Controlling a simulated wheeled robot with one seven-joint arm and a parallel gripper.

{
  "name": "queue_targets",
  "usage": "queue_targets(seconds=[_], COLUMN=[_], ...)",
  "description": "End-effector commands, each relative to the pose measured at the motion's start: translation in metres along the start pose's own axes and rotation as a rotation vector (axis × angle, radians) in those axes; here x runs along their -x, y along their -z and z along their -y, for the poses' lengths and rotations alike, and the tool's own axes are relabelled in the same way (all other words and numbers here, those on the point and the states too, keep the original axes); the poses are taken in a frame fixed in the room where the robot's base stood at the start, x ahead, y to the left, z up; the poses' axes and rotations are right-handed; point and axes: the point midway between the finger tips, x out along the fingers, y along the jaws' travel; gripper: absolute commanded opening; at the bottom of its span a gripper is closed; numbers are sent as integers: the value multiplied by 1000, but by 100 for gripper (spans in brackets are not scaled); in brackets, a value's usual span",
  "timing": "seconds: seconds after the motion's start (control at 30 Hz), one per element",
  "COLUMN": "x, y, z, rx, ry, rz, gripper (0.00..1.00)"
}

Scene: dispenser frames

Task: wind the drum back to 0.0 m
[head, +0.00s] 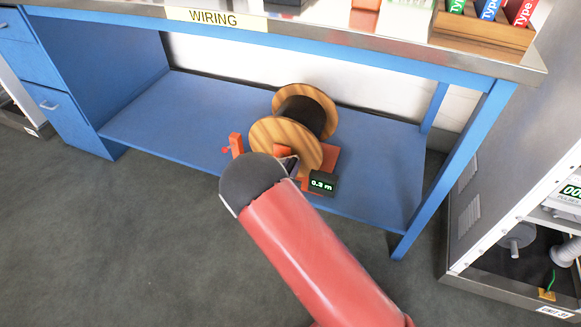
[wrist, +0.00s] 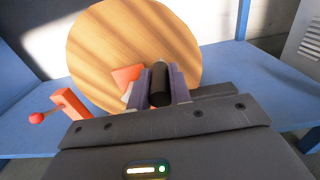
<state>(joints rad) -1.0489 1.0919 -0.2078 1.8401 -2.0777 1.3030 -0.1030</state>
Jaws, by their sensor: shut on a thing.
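The drum (head: 270,133) has two wooden flanges with black cable (head: 300,117) wound between them. It stands on the lower blue shelf, and its near flange (wrist: 105,50) fills much of the wrist view. My gripper (wrist: 159,88) is shut on a black crank handle (wrist: 160,80) in front of that flange. An orange crank arm (wrist: 125,77) shows just left of the handle. In the head view my arm hides most of the gripper and the crank. A small display (head: 322,184) right of the drum shows about 0.9 m; the last digit is hard to read.
An orange lever (head: 236,144) with a red knob stands left of the drum, close to my gripper. The bench top (head: 350,32) with the WIRING label overhangs the shelf (head: 160,116). A blue leg (head: 455,165) and grey cabinet (head: 480,190) bound the right side. The shelf's left part is clear.

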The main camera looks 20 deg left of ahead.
Motion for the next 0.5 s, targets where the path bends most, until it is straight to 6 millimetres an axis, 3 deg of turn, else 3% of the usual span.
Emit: queue_targets(seconds=[0.17, 0.43, 0.47, 0.5], x=[0, 0, 0, 0], y=[8, 6, 6, 6], z=[3, 4, 4, 4], rx=[-70, -89, -89, -89], ry=[1, 0, 0, 0], rz=[0, 0, -1, -1], gripper=[0, 0, 21, 26])
